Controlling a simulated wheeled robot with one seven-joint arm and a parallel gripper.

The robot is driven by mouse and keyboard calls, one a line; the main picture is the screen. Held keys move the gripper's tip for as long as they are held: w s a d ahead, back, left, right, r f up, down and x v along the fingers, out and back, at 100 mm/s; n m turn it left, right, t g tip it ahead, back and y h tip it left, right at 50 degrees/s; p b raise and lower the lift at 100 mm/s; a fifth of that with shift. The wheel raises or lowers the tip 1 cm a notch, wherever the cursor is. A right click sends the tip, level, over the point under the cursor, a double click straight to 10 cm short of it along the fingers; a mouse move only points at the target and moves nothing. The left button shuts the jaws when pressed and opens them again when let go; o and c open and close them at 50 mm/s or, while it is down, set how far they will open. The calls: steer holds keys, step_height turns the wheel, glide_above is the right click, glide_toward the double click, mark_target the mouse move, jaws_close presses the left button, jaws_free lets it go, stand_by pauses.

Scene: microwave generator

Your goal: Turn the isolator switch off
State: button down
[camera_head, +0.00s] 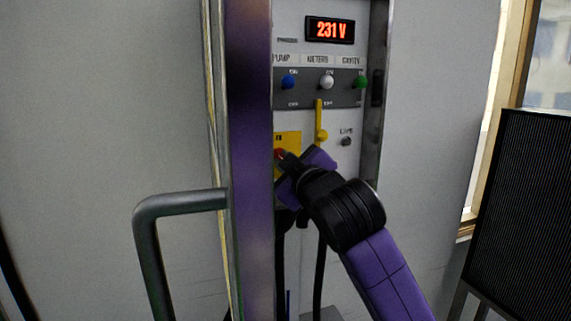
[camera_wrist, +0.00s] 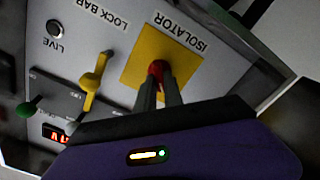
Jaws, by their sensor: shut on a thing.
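The isolator switch is a red knob (camera_wrist: 156,70) on a yellow plate (camera_wrist: 183,58) labelled ISOLATOR in the wrist view. In the head view the yellow plate (camera_head: 291,138) is partly hidden by my gripper, and a little of the red knob (camera_head: 280,153) shows. My gripper (camera_wrist: 160,85) is shut on the red knob, with its dark fingers on either side of it. In the head view my gripper (camera_head: 283,160) reaches the panel from the lower right. How far the knob is turned is hard to tell.
A yellow lock bar lever (camera_head: 320,120) sits beside the plate, near a LIVE lamp (camera_head: 346,141). Above are blue (camera_head: 288,82), white (camera_head: 327,82) and green (camera_head: 361,82) toggles and a 231 V display (camera_head: 330,30). A door edge with a handle (camera_head: 150,235) stands close on the left.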

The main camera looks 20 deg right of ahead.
steer(key=n, duration=0.4)
steer(key=shift+f+n+b, duration=0.15)
steer(key=shift+n+b, duration=0.15)
steer(key=shift+b, duration=0.1)
steer(key=n, duration=0.4)
steer(key=shift+a+n+b, duration=0.1)
steer(key=shift+n+b, duration=0.2)
steer(key=shift+b, duration=0.1)
steer(key=shift+f, duration=0.1)
steer(key=c, duration=1.5)
jaws_free()
steer(key=shift+o, duration=0.2)
steer(key=s+b, duration=0.2)
steer(key=s, duration=0.6)
steer(key=shift+w, duration=0.1)
